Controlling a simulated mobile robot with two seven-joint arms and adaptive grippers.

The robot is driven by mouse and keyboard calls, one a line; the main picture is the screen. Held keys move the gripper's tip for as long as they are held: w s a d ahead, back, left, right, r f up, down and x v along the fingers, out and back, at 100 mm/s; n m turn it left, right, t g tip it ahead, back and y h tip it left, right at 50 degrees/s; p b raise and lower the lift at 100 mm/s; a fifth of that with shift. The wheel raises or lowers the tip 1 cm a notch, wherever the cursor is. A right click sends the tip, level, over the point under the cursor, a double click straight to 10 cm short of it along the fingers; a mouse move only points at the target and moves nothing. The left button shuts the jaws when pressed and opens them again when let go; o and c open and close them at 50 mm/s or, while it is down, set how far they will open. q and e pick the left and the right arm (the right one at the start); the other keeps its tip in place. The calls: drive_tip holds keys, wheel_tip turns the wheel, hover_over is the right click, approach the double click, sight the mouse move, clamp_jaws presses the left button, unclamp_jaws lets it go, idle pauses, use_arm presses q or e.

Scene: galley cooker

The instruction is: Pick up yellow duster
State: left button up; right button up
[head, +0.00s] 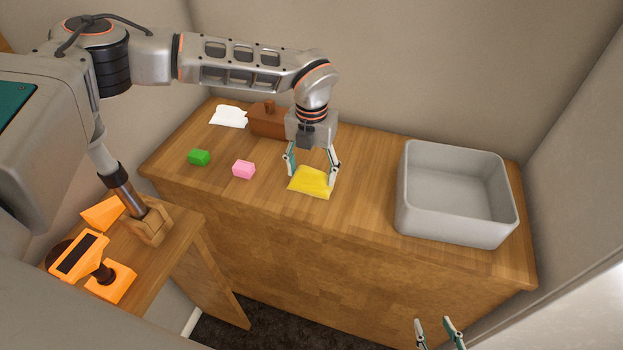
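The yellow duster (309,181) lies on the wooden counter, near its front edge and around the middle of the head view. My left gripper (311,178) comes down over it from above. Its two fingers are spread apart, one near the duster's left side and one at its right side. I cannot tell whether the fingertips touch the cloth. My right gripper (439,330) shows only at the bottom edge, below the counter front, with its two fingertips apart and nothing visible between them.
A grey open bin (416,202) stands on the counter's right. A pink block (244,170), a green block (199,157), a white cloth (229,117) and a brown wooden box (268,122) lie to the left. A lower wooden table with orange items (80,255) stands at the left.

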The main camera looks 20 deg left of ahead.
sight(311, 171)
use_arm(q)
drive_tip(key=c, duration=0.7)
drive_tip(key=shift+o, duration=0.2)
drive_tip(key=shift+r, duration=0.15)
wheel_tip(311, 171, up, 20)
drive_tip(key=b, duration=0.1)
drive_tip(key=shift+b, duration=0.35)
drive_tip(key=shift+o, duration=0.5)
